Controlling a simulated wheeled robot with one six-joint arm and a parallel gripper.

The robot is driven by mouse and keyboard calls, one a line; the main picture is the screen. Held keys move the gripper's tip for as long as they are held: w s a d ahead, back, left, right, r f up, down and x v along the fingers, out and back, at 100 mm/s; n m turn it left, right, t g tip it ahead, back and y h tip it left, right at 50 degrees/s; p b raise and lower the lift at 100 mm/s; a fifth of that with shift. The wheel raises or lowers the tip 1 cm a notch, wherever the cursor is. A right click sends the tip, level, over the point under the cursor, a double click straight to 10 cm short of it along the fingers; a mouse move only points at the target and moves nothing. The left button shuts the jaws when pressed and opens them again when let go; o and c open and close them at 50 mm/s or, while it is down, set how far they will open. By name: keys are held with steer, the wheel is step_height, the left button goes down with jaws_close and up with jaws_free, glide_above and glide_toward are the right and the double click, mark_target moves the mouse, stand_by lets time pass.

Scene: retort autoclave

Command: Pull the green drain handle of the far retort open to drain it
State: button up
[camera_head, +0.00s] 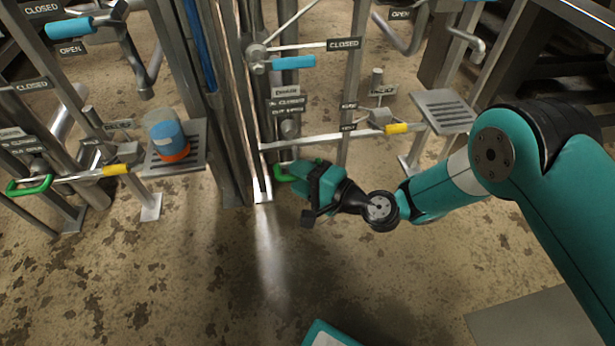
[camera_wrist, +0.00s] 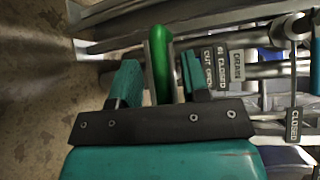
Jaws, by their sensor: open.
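A green drain handle (camera_head: 281,174) shows just left of my gripper (camera_head: 297,172) in the head view, mostly hidden by the gripper. In the wrist view the green handle (camera_wrist: 159,62) lies between the two teal fingers of my gripper (camera_wrist: 160,76), which stand apart with gaps on both sides of it. A drain label (camera_wrist: 237,66) is just right of the handle there. A second green handle (camera_head: 29,185) is at the far left of the head view, on another retort's piping. I cannot tell from the pictures which retort is the far one.
A yellow-gripped lever (camera_head: 397,128) and a slotted shelf (camera_head: 443,110) are right of the gripper. Blue handles (camera_head: 293,62) and a closed sign (camera_head: 344,44) are above. Steel posts are close by; the front floor is clear.

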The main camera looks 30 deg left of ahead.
steer(key=d+r+p, duration=0.2)
steer(key=d+p, duration=1.5)
steer(key=p, duration=0.5)
steer(key=shift+s+d+r+p, duration=0.15)
steer(key=shift+s+p, duration=0.15)
steer(key=shift+s, duration=0.05)
